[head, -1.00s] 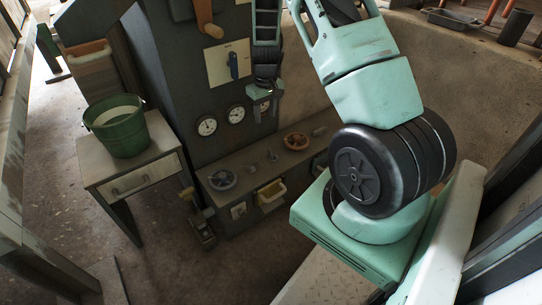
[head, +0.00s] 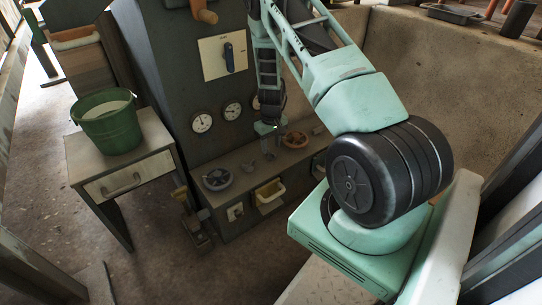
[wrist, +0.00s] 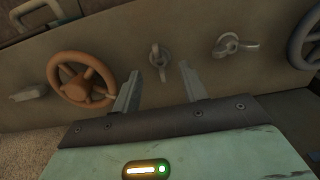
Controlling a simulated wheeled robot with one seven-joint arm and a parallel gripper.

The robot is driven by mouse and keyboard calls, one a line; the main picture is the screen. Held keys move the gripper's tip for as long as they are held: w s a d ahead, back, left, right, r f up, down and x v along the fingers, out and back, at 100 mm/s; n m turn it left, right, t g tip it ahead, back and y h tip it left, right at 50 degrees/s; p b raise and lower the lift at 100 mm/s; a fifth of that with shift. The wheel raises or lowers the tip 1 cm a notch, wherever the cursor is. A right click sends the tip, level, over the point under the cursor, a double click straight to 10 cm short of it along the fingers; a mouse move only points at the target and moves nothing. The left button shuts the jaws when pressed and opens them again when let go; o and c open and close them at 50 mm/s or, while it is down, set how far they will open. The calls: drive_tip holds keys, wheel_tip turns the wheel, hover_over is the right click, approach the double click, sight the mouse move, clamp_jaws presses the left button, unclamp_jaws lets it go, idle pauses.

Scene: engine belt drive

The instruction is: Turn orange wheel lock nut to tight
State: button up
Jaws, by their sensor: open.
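The orange wheel (head: 295,139) lies on the low ledge of the dark machine, and shows at the left in the wrist view (wrist: 82,79). The nearer of two small grey winged nuts, beside the orange wheel (wrist: 157,58), appears between my fingertips in the wrist view; it looks like the orange wheel's lock nut. I cannot tell whether the fingers touch it. My gripper (wrist: 160,74) is open and points down at the ledge, just left of the orange wheel in the head view (head: 268,143).
A second winged nut (wrist: 232,45) and a blue-grey wheel (head: 217,179) are further along the ledge. A yellow bin (head: 269,191) is on the ledge's front. Gauges (head: 232,111) and a switch plate (head: 224,55) are above. A green bucket (head: 108,125) stands on a side table.

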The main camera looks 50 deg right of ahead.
sight(271, 154)
drive_tip(key=shift+f+b, duration=0.5)
drive_tip(key=shift+f, duration=1.3)
clamp_jaws()
